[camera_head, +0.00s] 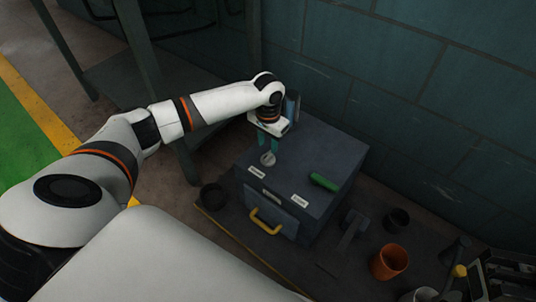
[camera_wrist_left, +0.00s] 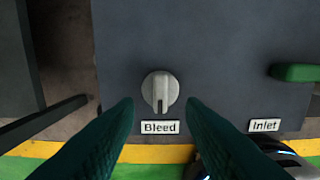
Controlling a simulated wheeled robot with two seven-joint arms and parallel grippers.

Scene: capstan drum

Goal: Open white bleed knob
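The white bleed knob (camera_wrist_left: 160,90) sits on top of the dark grey box (camera_head: 318,150), above the label "Bleed" (camera_wrist_left: 160,127). In the head view the knob (camera_head: 268,159) is near the box's left edge. My left gripper (camera_head: 268,146) is over the knob, pointing down. In the left wrist view its two teal fingers (camera_wrist_left: 160,112) are spread apart, with the knob between and beyond their tips. The fingers do not appear to touch the knob. The knob's grip ridge points toward the label. My right gripper is not in view.
A green handle (camera_head: 323,182) lies on the box's right side by the "Inlet" label (camera_head: 299,200). A yellow handle (camera_head: 265,222) is on the box front. An orange cup (camera_head: 389,262) and dark cups stand to the right. A wall is close behind.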

